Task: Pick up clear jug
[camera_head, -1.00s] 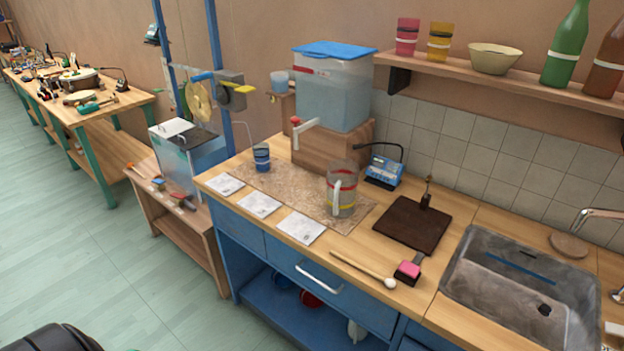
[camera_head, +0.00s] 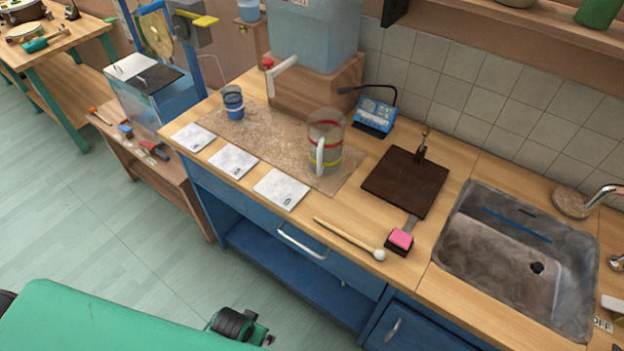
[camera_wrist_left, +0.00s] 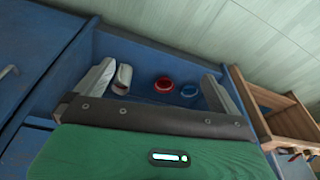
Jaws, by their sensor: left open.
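The clear jug (camera_head: 327,136) stands upright on a brown speckled mat (camera_head: 265,140) on the counter. It has red, yellow and green bands and a pale handle toward the counter's front. My left gripper (camera_wrist_left: 158,88) is open and empty in the left wrist view, its two pale fingers spread wide, facing the shelf of the blue cabinet. The jug is not in that view. In the head view my green arm part shows at the lower left, below and apart from the counter. My right gripper is not in view.
A blue-banded cup (camera_head: 233,103), white cards (camera_head: 281,189), a mallet (camera_head: 350,240), a dark board (camera_head: 405,182) and a blue device (camera_head: 374,116) surround the jug. A water tank (camera_head: 315,35) on a wooden block (camera_head: 318,88) stands behind. The sink (camera_head: 470,250) is right.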

